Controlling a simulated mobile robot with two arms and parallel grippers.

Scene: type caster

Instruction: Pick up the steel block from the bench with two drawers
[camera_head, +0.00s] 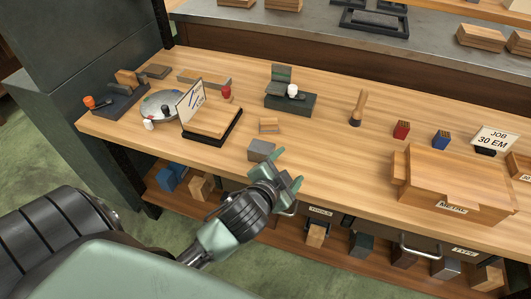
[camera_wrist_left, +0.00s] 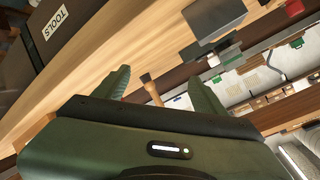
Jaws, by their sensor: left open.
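The steel block (camera_head: 261,150) is a small grey block on the wooden bench (camera_head: 330,150), near its front edge and left of the middle. My left gripper (camera_head: 289,168) is open and empty at the front edge, just right of and nearer than the block. A gap shows between them. In the left wrist view a grey block (camera_wrist_left: 213,17), which looks like the steel block, lies at the top, outside the open fingers (camera_wrist_left: 156,78). Below the bench top a drawer with a TOOLS label (camera_head: 320,211) and one with a TYPE label (camera_head: 465,251) show. My right gripper is out of view.
The bench right of the block is clear.

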